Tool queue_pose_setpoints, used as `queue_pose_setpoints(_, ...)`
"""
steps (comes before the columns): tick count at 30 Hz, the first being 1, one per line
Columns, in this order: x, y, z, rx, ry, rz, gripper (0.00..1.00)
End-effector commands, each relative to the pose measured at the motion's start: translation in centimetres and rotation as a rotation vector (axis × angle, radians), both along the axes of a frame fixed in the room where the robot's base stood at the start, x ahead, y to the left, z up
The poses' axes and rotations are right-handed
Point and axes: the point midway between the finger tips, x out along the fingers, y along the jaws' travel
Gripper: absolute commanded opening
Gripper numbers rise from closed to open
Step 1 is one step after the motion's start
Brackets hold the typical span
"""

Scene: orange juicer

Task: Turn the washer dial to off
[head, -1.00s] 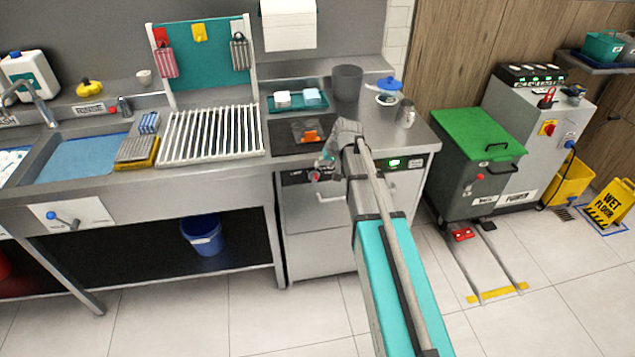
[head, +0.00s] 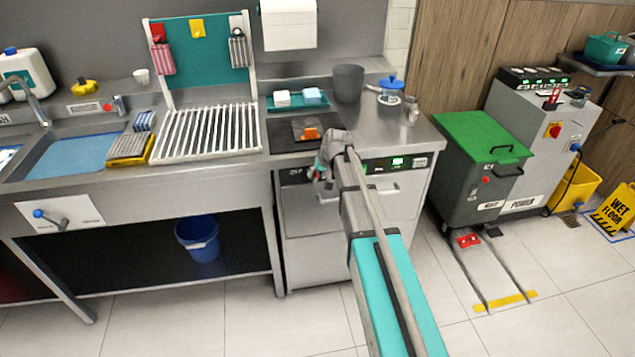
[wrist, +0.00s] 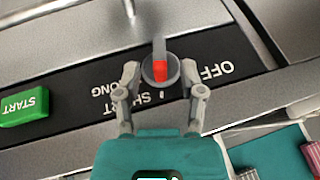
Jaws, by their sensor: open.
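The washer dial (wrist: 160,70) is a round grey knob with a red mark, on the black control strip in the wrist view. OFF is printed to its right, SHORT and LONG below and left; the lettering appears upside down and partly covered. My gripper (wrist: 160,82) is open, with one finger on each side of the dial. I cannot tell whether the fingers touch it. In the head view my gripper (head: 318,172) is at the front panel of the steel washer (head: 308,250), and the dial is mostly hidden there.
A green START button (wrist: 23,108) sits on the same strip. Above the washer, the counter holds a dark mat (head: 285,137) with an orange item, and a grey cup (head: 348,84). A green-lidded bin (head: 483,140) stands to the right.

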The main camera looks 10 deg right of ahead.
Motion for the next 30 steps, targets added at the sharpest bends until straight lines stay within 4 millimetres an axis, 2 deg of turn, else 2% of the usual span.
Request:
queue_pose_setpoints(1, 0.2, 0.1, -0.7, 0.000, 0.000, 0.000, 0.51)
queue_pose_setpoints(8, 0.7, 0.4, -1.7, 0.000, 0.000, 0.000, 0.51)
queue_pose_setpoints(22, 0.8, 0.5, -1.9, 0.000, 0.000, 0.000, 0.51)
queue_pose_setpoints(23, 0.8, 0.5, -1.9, 0.000, 0.000, 0.000, 0.48)
queue_pose_setpoints(30, 0.8, 0.5, -1.9, 0.000, 0.000, 0.000, 0.03)
